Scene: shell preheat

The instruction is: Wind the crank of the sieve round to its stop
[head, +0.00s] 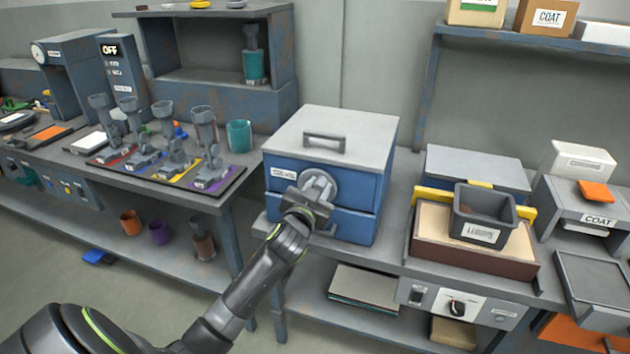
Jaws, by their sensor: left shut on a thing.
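The sieve appears to be the blue box (370,188) with a grey lid and top handle, standing on the bench in the middle of the head view. A round grey disc (316,177) sits on its front face. My left gripper (312,193) is in front of this disc, shut on the crank there. The crank's handle is mostly hidden by the gripper, so its exact angle cannot be told. My right gripper is not in view.
A grey bin (483,217) stands on a sand-coloured tray to the right. Several grey shell pieces stand on a coloured board (228,190) at the left, beside a teal cup (239,136). A shelf (520,38) with boxes hangs at upper right.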

